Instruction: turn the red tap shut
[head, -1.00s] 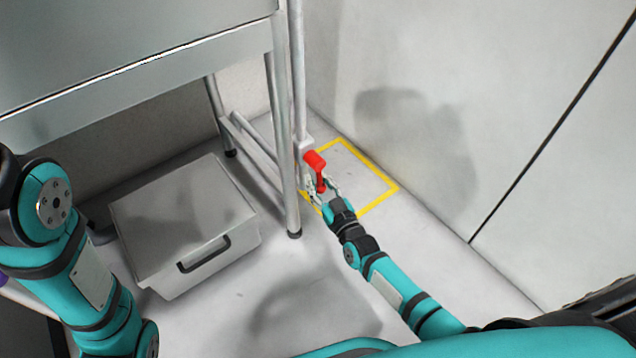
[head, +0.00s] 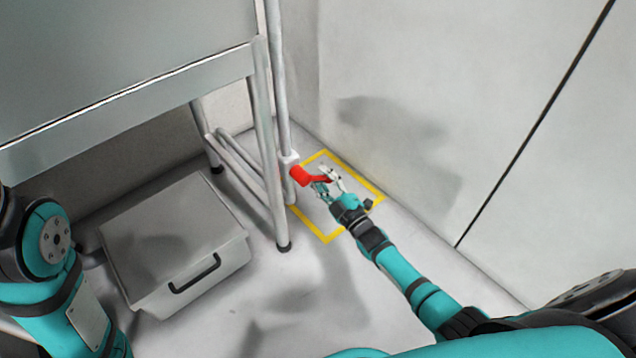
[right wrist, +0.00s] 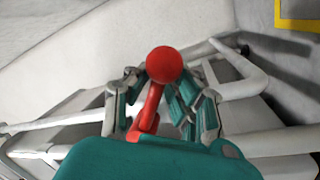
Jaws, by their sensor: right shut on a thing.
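The red tap (head: 300,176) is on a pale vertical pipe (head: 280,85) beside the steel table's leg. In the head view its handle points right and slightly down from the pipe. My right gripper (head: 326,181) is shut on the handle's outer part. In the right wrist view the tap's round red end (right wrist: 164,64) and red handle show between the fingers of my right gripper (right wrist: 165,100). The left arm (head: 50,260) shows at the left edge, but its gripper is out of view.
A steel table (head: 120,115) stands at the upper left. A grey lidded box (head: 205,280) with a dark handle sits on the floor below it. A yellow floor outline (head: 326,236) lies under the tap. A pale wall with a dark seam is on the right.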

